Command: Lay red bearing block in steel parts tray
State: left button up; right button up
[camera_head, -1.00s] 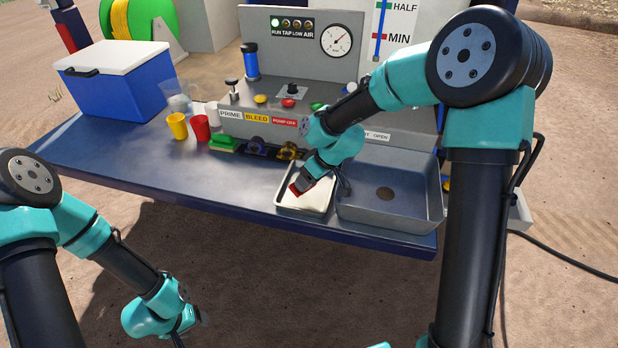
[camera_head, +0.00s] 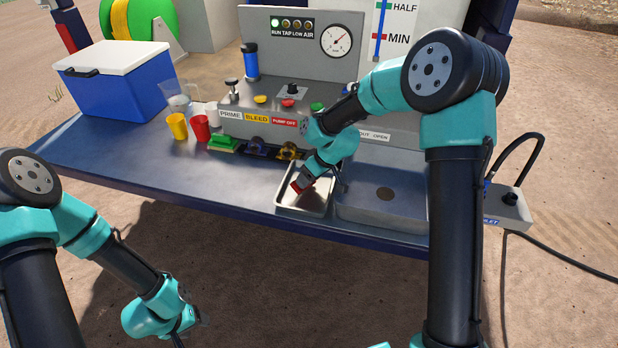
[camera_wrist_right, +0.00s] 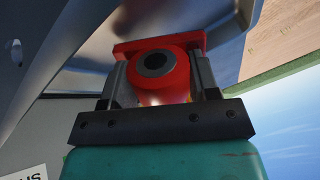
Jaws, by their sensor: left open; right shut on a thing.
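The red bearing block (camera_wrist_right: 157,72) is between the fingers of my right gripper (camera_wrist_right: 157,80) in the right wrist view; its round bore faces the camera. In the head view the block (camera_head: 297,188) is a small red shape over the steel parts tray (camera_head: 318,210). The right gripper (camera_head: 299,184) points down there, shut on the block. Whether the block touches the tray floor cannot be told. My left gripper (camera_head: 190,326) is open and empty, low at the left, away from the bench; its fingers are hard to make out.
A larger steel basin (camera_head: 400,215) stands just right of the tray. Yellow (camera_head: 177,126) and red (camera_head: 200,129) cups, a green sponge-like block (camera_head: 223,144) and the control panel (camera_head: 270,120) are behind and left. The bench's front left (camera_head: 150,165) is clear.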

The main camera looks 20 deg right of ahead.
jog(key=shift+f, duration=0.2)
jog(key=o, duration=1.2)
jog(key=shift+r, duration=0.1)
jog(key=v, duration=1.2)
